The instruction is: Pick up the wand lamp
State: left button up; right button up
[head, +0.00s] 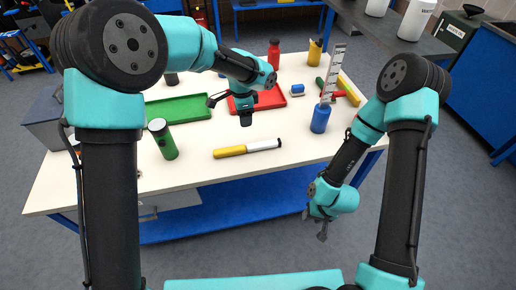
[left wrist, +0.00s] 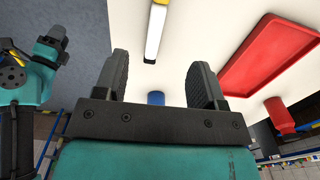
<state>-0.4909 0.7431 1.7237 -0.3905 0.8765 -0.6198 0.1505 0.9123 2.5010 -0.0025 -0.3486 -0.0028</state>
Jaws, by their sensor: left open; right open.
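The wand lamp (head: 247,148) lies flat near the front middle of the white table, with a yellow left part, a white middle and a black right end. In the left wrist view the wand lamp (left wrist: 155,32) shows at the top, beyond and between the fingers, apart from them. My left gripper (head: 245,118) hangs above the table, behind the lamp in the head view; it is open and empty, as the left wrist view shows (left wrist: 158,78). My right gripper (head: 320,230) is open and empty, low in front of the table's right front edge.
A green tray (head: 180,108) and a red tray (head: 268,100) lie behind. A blue container (head: 320,119) with a ruler (head: 332,75) stands at right. The table around the lamp is clear.

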pick_arm(q)
jog(key=shift+d+r, duration=0.1)
jog(key=shift+r, duration=0.05)
send_near(247, 146)
notch_tip(247, 146, down, 5)
jog(key=shift+f, duration=0.1)
dwell(0.6)
jog(key=shift+f, duration=0.1)
notch_tip(247, 146, down, 5)
jog(key=shift+r, duration=0.1)
dwell(0.4)
